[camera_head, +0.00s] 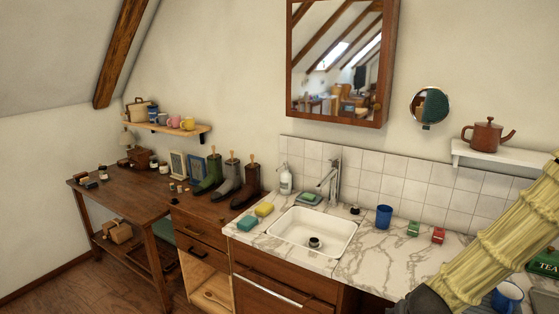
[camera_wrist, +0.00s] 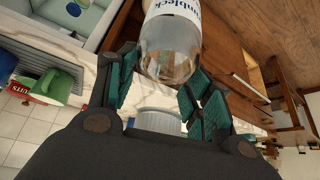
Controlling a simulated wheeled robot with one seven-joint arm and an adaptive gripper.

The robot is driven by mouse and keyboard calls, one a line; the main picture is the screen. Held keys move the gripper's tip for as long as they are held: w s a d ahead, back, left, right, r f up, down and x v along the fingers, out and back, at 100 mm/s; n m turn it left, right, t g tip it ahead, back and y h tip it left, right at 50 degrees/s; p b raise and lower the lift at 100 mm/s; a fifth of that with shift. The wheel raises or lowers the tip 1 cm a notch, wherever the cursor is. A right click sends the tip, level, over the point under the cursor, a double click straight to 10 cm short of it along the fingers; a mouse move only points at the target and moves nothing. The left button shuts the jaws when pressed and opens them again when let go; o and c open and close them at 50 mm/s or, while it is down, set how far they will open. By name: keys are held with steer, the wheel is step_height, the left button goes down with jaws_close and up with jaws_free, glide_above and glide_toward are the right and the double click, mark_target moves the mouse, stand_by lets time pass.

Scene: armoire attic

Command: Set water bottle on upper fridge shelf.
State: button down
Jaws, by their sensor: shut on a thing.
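A clear water bottle (camera_wrist: 168,58) with a white label and blue lettering is in the wrist view. My gripper (camera_wrist: 160,97) has its dark, teal-padded fingers on either side of the bottle's shoulder and is shut on it. A white ribbed cap (camera_wrist: 158,120) shows between the fingers, close to the palm. The label end of the bottle runs out of the top of the picture. The bottle and my fingers do not show in the head view, where my arm crosses the lower right. I cannot make out a fridge or its shelf in either view.
A blue mug (camera_head: 507,297) stands close to my arm. A wooden desk (camera_head: 122,195) is at left. Floor (camera_head: 120,280) shows at lower left.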

steer(key=a+f+n+y, duration=0.1)
steer(key=a+f+n, duration=0.1)
steer(key=a+f, duration=0.8)
steer(key=shift+w+a+f+n, duration=0.2)
steer(key=shift+a+n, duration=0.2)
steer(key=shift+a, duration=1.75)
